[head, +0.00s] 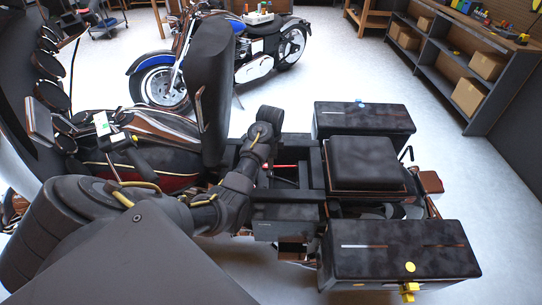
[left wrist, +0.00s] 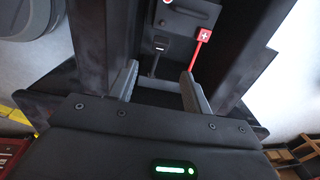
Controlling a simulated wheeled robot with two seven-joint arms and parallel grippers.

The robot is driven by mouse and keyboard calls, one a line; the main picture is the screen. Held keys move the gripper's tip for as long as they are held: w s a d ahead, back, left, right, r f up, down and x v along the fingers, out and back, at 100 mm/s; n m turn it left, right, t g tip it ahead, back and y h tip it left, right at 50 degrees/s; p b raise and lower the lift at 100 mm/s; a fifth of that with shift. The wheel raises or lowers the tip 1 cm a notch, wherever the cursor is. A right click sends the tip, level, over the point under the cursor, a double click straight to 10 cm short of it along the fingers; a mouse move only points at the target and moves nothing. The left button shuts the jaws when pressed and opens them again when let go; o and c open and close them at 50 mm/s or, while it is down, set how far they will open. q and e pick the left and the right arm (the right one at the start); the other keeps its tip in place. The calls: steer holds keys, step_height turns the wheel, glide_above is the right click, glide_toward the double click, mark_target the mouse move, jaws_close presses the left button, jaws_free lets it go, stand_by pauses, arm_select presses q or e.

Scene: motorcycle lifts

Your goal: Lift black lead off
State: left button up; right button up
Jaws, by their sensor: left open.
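In the left wrist view, the black lead (left wrist: 159,47) has a dark clamp with a small pale minus mark. It stands at the dark battery (left wrist: 190,14) in a bay of the motorcycle frame. A red lead (left wrist: 204,37) with a white plus is to its right, and it also shows in the head view (head: 285,167). My left gripper (left wrist: 160,88) is open and empty, its fingers on either side below the black lead, apart from it. In the head view, my arm hides the fingers and the black lead. My right gripper is not in view.
Dark frame rails (left wrist: 95,35) flank the bay closely. The raised seat (head: 212,85) stands left of the bay. Black side cases (head: 400,250) and a rear seat pad (head: 366,163) lie to the right. A blue motorcycle (head: 250,50) and shelves (head: 455,60) stand behind.

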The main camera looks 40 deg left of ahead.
mark_target(271, 174)
arm_select(q)
steer(key=f, duration=1)
steer(key=shift+w+a+f, duration=0.1)
steer(key=shift+w+a, duration=0.2)
steer(key=shift+w, duration=0.1)
jaws_close()
